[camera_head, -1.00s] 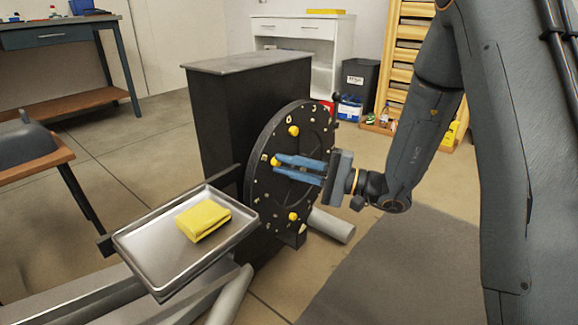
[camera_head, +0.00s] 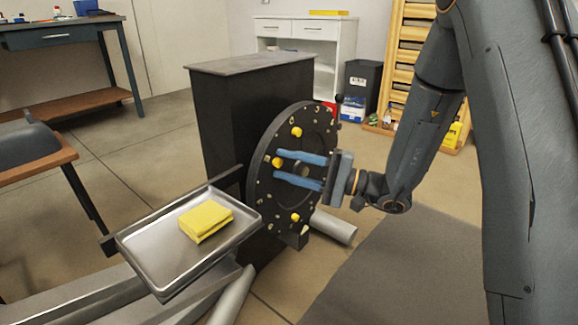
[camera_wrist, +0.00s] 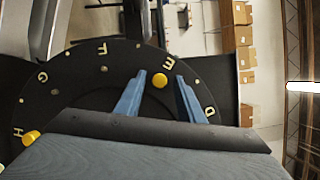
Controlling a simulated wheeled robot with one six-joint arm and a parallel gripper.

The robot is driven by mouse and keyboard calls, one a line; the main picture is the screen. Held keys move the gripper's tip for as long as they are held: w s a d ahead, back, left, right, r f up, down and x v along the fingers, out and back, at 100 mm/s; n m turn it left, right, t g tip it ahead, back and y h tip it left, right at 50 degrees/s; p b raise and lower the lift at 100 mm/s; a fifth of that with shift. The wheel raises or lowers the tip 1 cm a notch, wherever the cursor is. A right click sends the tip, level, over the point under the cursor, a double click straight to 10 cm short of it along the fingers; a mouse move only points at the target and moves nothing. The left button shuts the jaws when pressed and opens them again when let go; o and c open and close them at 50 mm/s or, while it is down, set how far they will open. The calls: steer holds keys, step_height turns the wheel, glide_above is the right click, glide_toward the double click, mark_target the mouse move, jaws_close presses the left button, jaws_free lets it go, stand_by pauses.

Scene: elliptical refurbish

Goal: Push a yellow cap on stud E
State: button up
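The black round disc (camera_head: 262,195) stands upright on a dark cabinet. Letters H, G, F, E and D show along its rim in the wrist view (camera_wrist: 75,75). A yellow cap (camera_wrist: 160,80) sits on the disc beside the letter E; it also shows in the head view (camera_head: 278,162). It hides the stud under it. My gripper (camera_head: 277,165) is open, its blue fingers on either side of this cap with gaps. Another yellow cap (camera_wrist: 32,137) is by H. The head view also shows a yellow cap higher up (camera_head: 296,132) and one lower down (camera_head: 294,217).
A metal tray (camera_head: 150,262) holding a folded yellow cloth (camera_head: 206,220) is in front of the disc, to the left. The dark cabinet (camera_head: 215,120) stands behind the disc. A grey cylinder (camera_head: 335,227) lies below right.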

steer(key=p+v, duration=0.2)
steer(key=v, duration=0.5)
steer(key=shift+s+d+p, duration=0.15)
steer(key=shift+d+p, duration=0.2)
steer(key=shift+p, duration=0.05)
steer(key=shift+f, duration=0.1)
